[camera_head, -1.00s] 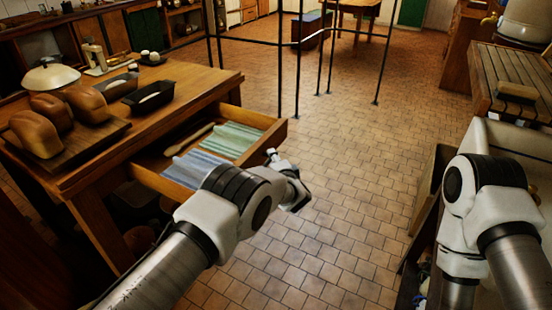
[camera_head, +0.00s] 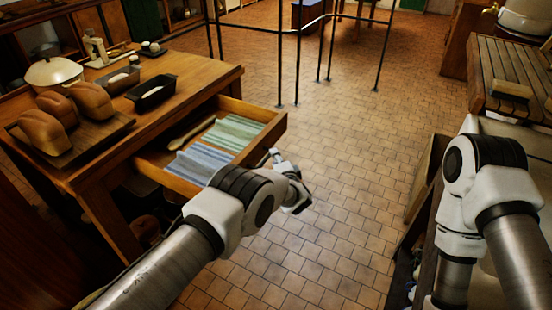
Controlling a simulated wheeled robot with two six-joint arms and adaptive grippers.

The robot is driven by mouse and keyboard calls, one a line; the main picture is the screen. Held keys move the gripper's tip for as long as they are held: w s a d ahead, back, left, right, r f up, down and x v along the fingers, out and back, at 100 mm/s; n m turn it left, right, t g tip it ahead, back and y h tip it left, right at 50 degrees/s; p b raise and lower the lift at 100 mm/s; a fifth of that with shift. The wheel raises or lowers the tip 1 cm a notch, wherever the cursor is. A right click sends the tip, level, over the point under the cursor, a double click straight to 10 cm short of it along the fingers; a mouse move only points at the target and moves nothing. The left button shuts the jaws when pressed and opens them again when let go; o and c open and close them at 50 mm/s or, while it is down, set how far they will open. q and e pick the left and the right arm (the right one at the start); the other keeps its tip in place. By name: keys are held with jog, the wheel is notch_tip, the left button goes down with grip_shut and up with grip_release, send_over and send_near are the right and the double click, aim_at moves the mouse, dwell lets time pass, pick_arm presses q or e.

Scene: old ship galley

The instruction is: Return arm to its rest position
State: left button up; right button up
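My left arm comes in from the lower left and reaches in front of the open drawer. My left gripper (camera_head: 277,158) is at its end, just right of the drawer's front, mostly hidden behind the wrist. I cannot see whether its fingers are open or shut. My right arm bends at the right edge of the view, and its gripper is out of view. The open drawer (camera_head: 272,137) holds a green striped cloth (camera_head: 235,133), a blue striped cloth (camera_head: 199,163) and a wooden spoon (camera_head: 191,133).
The wooden table (camera_head: 190,82) carries bread loaves (camera_head: 43,131) on a board, dark tins (camera_head: 152,93) and a lidded pot (camera_head: 52,73). Thin dark posts (camera_head: 298,60) stand beyond. A slatted counter (camera_head: 512,84) is at the right. The tiled floor (camera_head: 340,150) between is clear.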

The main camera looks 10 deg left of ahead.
pick_arm(q)
jog(key=s+a+f+n+g+h, duration=0.1)
jog(key=s+a+f+n+g, duration=0.15)
jog(key=s+a+f, duration=0.65)
jog(key=s+a+f+n+g+h, duration=0.2)
jog(key=s+a+f+g, duration=0.35)
jog(key=s, duration=0.65)
jog(key=s+a+r+n+g+h, duration=0.1)
jog(key=s+n+g, duration=0.2)
jog(key=s, duration=1.3)
jog(key=s+a+r+n+g+h, duration=0.1)
jog(key=s+n+g, duration=0.2)
jog(key=s, duration=1.3)
jog(key=shift+a+r+n+h, duration=0.2)
jog(key=shift+n+h, duration=0.2)
jog(key=shift+n, duration=0.65)
